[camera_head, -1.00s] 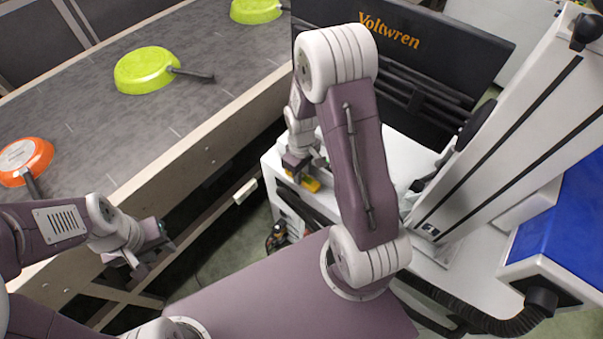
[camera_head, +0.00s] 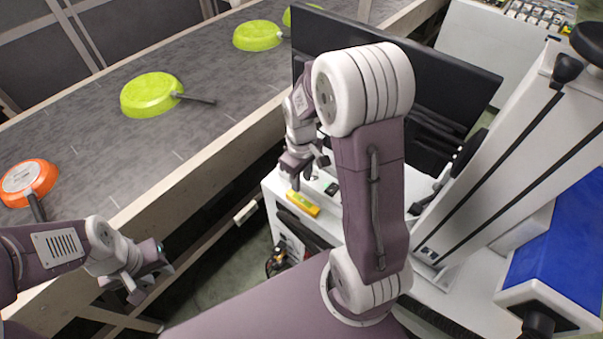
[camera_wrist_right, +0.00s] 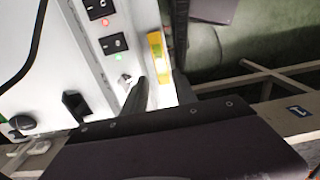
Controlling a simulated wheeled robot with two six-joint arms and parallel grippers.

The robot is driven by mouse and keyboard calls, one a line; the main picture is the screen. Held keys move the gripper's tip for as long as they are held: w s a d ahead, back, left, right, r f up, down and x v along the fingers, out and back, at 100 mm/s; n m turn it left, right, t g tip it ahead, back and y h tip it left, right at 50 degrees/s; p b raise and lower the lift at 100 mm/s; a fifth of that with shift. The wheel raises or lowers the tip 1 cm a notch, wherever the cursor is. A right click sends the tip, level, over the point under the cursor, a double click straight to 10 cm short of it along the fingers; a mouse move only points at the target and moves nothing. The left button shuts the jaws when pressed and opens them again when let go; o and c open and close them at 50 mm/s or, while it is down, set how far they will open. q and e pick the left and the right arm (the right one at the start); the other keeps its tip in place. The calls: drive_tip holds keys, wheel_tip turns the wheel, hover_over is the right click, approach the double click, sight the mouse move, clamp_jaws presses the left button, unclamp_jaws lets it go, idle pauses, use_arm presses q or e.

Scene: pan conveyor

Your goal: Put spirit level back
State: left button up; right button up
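The yellow spirit level (camera_head: 302,203) lies on the white cabinet top, near its left edge. It also shows in the right wrist view (camera_wrist_right: 157,52), just beyond the fingertips. My right gripper (camera_head: 303,178) is just above the level, apart from it. In the right wrist view its two dark fingers (camera_wrist_right: 161,92) are spread with nothing between them. My left gripper (camera_head: 152,282) hangs beside the conveyor's near side, its fingers apart and empty.
The white cabinet top (camera_wrist_right: 90,55) carries switches with lights beside the level. A dark monitor (camera_head: 440,75) stands behind my right arm. The conveyor (camera_head: 80,145) carries lime pans (camera_head: 150,95) and an orange pan (camera_head: 25,183).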

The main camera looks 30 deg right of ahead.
drive_tip(key=s+a+r+m+t, duration=0.1)
drive_tip(key=s+a+m, duration=0.3)
drive_tip(key=s, duration=0.4)
drive_tip(key=shift+s+a+r+m, duration=0.15)
drive_tip(key=shift+a+m, duration=0.25)
idle(0.8)
